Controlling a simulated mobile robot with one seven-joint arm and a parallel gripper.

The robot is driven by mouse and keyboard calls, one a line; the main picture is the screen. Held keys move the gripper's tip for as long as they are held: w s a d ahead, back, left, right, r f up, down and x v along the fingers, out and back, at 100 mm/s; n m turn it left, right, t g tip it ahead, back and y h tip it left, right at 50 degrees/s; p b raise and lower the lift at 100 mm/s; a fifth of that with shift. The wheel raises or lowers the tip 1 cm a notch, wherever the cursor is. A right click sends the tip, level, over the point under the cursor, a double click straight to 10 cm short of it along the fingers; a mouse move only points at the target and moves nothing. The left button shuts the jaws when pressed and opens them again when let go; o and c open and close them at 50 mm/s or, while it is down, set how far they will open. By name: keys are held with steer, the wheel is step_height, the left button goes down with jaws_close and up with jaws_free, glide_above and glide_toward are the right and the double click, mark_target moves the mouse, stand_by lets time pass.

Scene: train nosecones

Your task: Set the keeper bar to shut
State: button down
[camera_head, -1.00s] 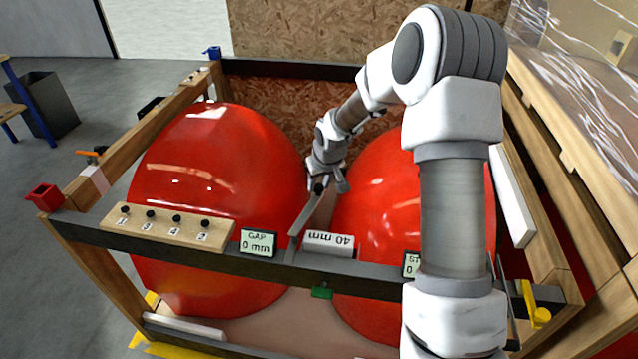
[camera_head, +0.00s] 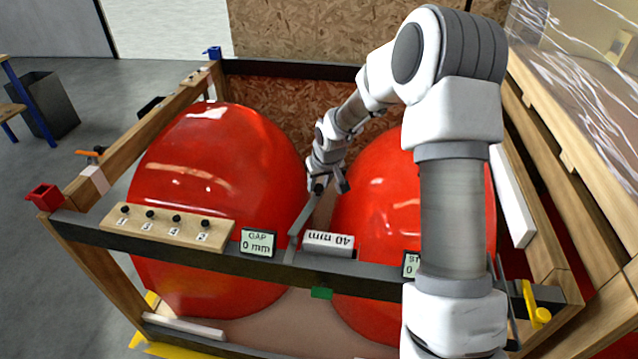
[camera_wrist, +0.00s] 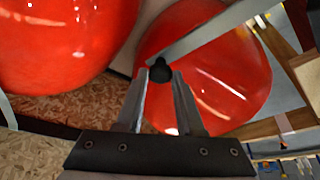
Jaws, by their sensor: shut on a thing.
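The keeper bar looks to be the narrow grey bar (camera_head: 304,220) that runs from the front rail back between the two red nosecones. It shows as a pale strip in the wrist view (camera_wrist: 205,35). A black knob (camera_wrist: 161,70) sits at its end. My gripper (camera_head: 328,187) is at that far end, between the nosecones. In the wrist view my gripper (camera_wrist: 160,76) has its two fingers on either side of the knob, shut on it. The fingers partly hide the knob in the head view.
Left (camera_head: 215,165) and right (camera_head: 370,215) red nosecones flank my gripper closely. The dark front rail (camera_head: 200,258) carries a numbered peg board (camera_head: 165,225), a GAP display (camera_head: 258,242) reading 0 mm and a 40 mm block (camera_head: 328,242). My arm hides part of the right side.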

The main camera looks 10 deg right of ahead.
steer(key=shift+s+d+f, duration=0.1)
steer(key=s+d+m+h+b, duration=0.1)
steer(key=s+m+b, duration=0.3)
steer(key=s+d+m+g+h+b, duration=0.1)
steer(key=s+d+m+h+b, duration=0.1)
steer(key=s+m+b, duration=0.2)
steer(key=s+d+m+h+b, duration=0.1)
steer(key=s+m+b, duration=0.3)
steer(key=s+b, duration=0.1)
steer(key=shift+s+d+m+g+b, duration=0.25)
steer(key=shift+s+m+g+b, duration=0.15)
steer(key=shift+b, duration=0.3)
steer(key=shift+s+a+m+g+h+b, duration=0.2)
steer(key=shift+s+a+m+g+b, duration=0.05)
steer(key=shift+s+m, duration=0.45)
steer(key=shift+s+a+m+g+h+b, duration=0.2)
steer(key=shift+s+m+g+b, duration=0.05)
steer(key=shift+s+m, duration=0.4)
steer(key=c, duration=0.5)
jaws_free()
steer(key=shift+s, duration=0.1)
steer(key=shift+c, duration=0.2)
